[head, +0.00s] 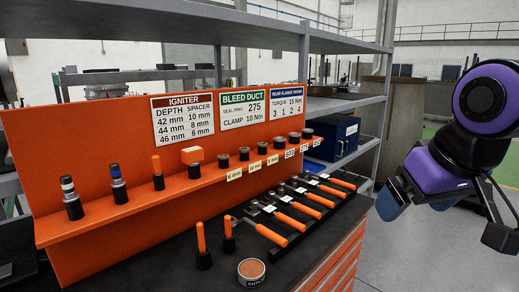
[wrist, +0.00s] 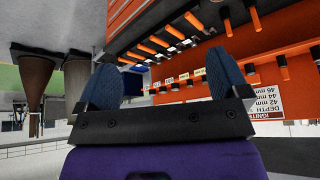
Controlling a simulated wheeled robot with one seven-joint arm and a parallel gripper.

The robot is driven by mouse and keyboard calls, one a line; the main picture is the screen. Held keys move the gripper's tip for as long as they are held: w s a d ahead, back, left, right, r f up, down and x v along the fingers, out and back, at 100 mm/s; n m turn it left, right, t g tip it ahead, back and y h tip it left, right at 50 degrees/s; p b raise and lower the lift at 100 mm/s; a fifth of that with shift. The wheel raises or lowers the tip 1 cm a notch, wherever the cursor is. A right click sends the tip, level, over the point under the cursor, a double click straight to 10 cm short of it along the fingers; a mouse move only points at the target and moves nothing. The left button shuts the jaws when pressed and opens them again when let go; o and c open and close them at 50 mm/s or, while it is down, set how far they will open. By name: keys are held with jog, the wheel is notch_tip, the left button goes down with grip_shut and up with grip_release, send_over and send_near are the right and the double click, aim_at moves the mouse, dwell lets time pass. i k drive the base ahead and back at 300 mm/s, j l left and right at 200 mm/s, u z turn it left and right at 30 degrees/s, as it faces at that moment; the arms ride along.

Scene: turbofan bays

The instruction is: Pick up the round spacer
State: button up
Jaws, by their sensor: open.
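Several small round dark-metal pieces sit in a row on the orange ledge. The three above the mm labels look like the round spacers: the left one (head: 223,160), the middle one (head: 244,154) and the right one (head: 258,149). The task does not say which one is meant. My gripper (head: 394,200) is right of the bench, well apart from the ledge. In the wrist view my gripper (wrist: 166,84) has its blue fingers spread with nothing between them. The ledge shows upside down behind it, and the spacers are too small to make out there.
An orange backboard (head: 110,125) carries an igniter sign (head: 183,118) listing depths and spacers. Orange-handled tools (head: 290,220) lie on the dark bench top, with upright tools and a round tin (head: 251,271) in front. Grey shelving (head: 350,100) stands behind. The floor right of the bench is clear.

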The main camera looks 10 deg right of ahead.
aim_at(248, 149)
jog(key=i+l+u, duration=0.4)
jog(key=l, duration=0.2)
jog(key=i+l+u, duration=0.35)
jog(key=l, duration=0.35)
jog(key=i+l+u, duration=0.2)
jog(key=l, duration=0.2)
jog(key=i+l+u, duration=0.15)
jog(key=l, duration=0.25)
